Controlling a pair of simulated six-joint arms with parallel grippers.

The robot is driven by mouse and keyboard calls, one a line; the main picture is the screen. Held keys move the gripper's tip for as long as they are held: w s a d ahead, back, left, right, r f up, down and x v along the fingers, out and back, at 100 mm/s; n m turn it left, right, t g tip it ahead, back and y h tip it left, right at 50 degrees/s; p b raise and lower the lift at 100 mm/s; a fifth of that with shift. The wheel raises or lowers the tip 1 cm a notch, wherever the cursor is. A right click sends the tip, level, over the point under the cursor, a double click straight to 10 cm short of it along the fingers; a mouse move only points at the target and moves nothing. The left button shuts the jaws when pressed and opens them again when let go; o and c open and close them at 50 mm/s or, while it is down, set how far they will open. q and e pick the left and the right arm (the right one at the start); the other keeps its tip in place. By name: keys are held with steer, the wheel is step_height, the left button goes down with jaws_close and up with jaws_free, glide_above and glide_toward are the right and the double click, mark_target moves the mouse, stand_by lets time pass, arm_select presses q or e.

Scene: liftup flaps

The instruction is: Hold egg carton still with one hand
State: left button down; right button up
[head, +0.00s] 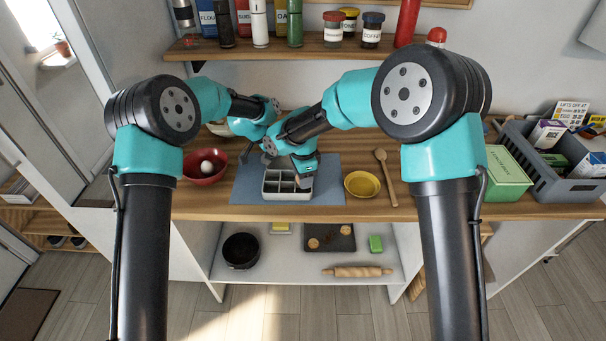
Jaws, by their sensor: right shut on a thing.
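The grey egg carton (288,197) sits on a blue mat (330,177) at the middle of the counter, its compartments facing up. The compartments I can see look empty. My right gripper (304,178) reaches down over the carton's back right side and is shut on its edge there.
A yellow bowl (362,185) and a wooden spoon (386,178) lie right of the mat. A green box (507,172) and a grey crate (560,178) of packets stand at the right. A shelf (270,47) with jars and bottles hangs above the counter's back.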

arm_select(q)
steer(key=shift+f, duration=0.2)
arm_select(e)
steer(key=shift+f, duration=0.6)
arm_select(q)
steer(key=shift+s, duration=0.1)
arm_select(e)
steer(key=o, duration=0.8)
steer(key=shift+r, duration=4)
arm_select(q)
steer(key=shift+r, duration=0.1)
